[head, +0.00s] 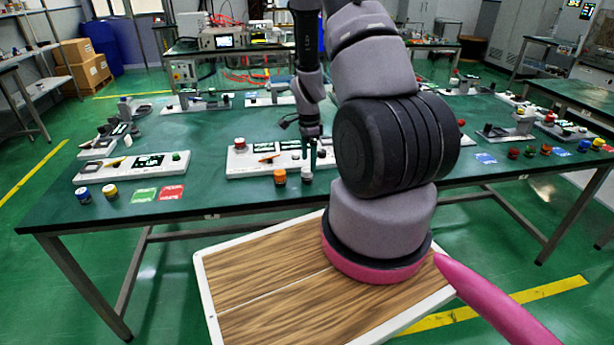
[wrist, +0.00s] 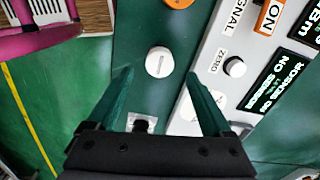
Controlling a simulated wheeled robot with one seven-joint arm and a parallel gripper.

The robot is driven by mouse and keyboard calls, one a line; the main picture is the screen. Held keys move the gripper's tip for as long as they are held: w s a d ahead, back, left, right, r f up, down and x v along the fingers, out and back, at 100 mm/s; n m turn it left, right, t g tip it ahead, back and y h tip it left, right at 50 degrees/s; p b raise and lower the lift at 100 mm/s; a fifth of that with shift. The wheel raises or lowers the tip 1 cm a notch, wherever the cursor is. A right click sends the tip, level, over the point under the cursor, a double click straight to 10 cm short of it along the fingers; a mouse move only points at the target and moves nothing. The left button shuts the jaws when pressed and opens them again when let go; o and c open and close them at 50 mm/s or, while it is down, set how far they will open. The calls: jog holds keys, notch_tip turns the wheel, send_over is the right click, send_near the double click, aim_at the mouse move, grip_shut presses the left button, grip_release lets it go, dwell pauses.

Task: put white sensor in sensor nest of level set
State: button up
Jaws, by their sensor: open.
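The white sensor (wrist: 159,61) is a round white cap with a slot across its top. In the wrist view it stands on the green table, just beyond and between my open fingertips. In the head view the white sensor (head: 307,175) is at the table's front edge, below my gripper (head: 309,148). My gripper (wrist: 160,80) is open and empty. The middle instrument panel (head: 262,160) stands right behind the sensor. In the wrist view its display shows text that seems to include "SENSOR". I cannot tell which set is the level set, and I cannot clearly make out its nest.
An orange-topped sensor (head: 279,177) stands just left of the white one. Another panel (head: 115,168) is at the left, with blue (head: 84,195) and yellow (head: 110,191) caps and green and red cards in front. More sets stand behind and right. Bare table lies between the two panels.

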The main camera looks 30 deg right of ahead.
aim_at(307, 169)
jog(key=f, duration=0.4)
jog(key=shift+a+f, duration=0.2)
jog(key=shift+f, duration=0.2)
grip_shut()
jog(key=shift+r, duration=0.1)
